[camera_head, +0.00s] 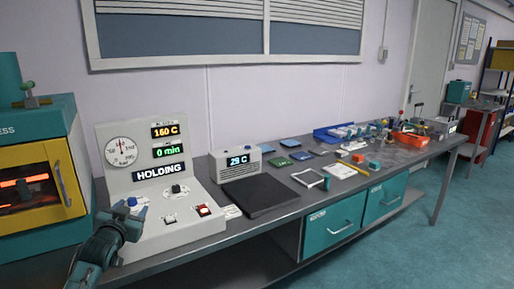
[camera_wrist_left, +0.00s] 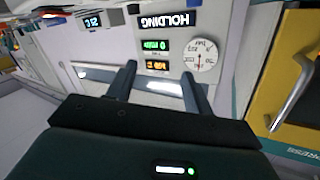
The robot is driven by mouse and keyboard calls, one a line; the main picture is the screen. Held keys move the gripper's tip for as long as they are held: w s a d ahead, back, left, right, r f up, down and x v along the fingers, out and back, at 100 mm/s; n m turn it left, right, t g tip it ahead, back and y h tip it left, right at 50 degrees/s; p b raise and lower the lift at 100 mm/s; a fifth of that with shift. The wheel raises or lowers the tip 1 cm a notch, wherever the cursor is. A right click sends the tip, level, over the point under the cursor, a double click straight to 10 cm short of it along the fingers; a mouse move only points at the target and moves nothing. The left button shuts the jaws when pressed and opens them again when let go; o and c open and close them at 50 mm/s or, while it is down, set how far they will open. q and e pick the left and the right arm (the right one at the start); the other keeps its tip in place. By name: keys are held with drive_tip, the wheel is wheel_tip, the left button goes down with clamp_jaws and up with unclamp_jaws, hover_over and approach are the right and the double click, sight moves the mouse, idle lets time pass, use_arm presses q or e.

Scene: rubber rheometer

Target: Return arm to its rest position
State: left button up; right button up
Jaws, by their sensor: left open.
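My left gripper (camera_head: 122,214) is in the lower left of the head view, in front of the left part of the white control console (camera_head: 155,235). In the left wrist view my gripper (camera_wrist_left: 160,82) has its two fingers apart with nothing between them, pointing toward the console panel (camera_wrist_left: 174,20), which appears upside down. The panel carries a round dial gauge (camera_head: 121,151) and displays reading 160 C, 0 min and HOLDING. My right gripper is not in view.
A teal press with a yellow door (camera_head: 55,185) and glowing interior stands close at the left. Right of the console are a white unit reading 29 C (camera_head: 236,163), a black plate (camera_head: 260,195) and several small items along the bench (camera_head: 300,215). Teal drawers (camera_head: 334,223) are below.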

use_arm(q)
drive_tip(key=s+d+f+g+h, duration=0.1)
drive_tip(key=s+d+f, duration=0.4)
drive_tip(key=s+f, duration=0.3)
drive_tip(key=s+d+f+m+g+h, duration=0.1)
drive_tip(key=s+d+f+g+h, duration=0.1)
drive_tip(key=s+d+f, duration=0.45)
drive_tip(key=s+d+f+g+h, duration=0.1)
drive_tip(key=s+d+f, duration=0.3)
drive_tip(key=s+f, duration=0.55)
drive_tip(key=s+d+g, duration=0.1)
drive_tip(key=s+d, duration=0.1)
drive_tip(key=s, duration=0.5)
drive_tip(key=s+d+g, duration=0.1)
drive_tip(key=s+d, duration=0.1)
drive_tip(key=s, duration=0.5)
drive_tip(key=shift+s+d+n+h, duration=0.25)
drive_tip(key=shift+d+n+h, duration=0.05)
drive_tip(key=shift+h, duration=0.1)
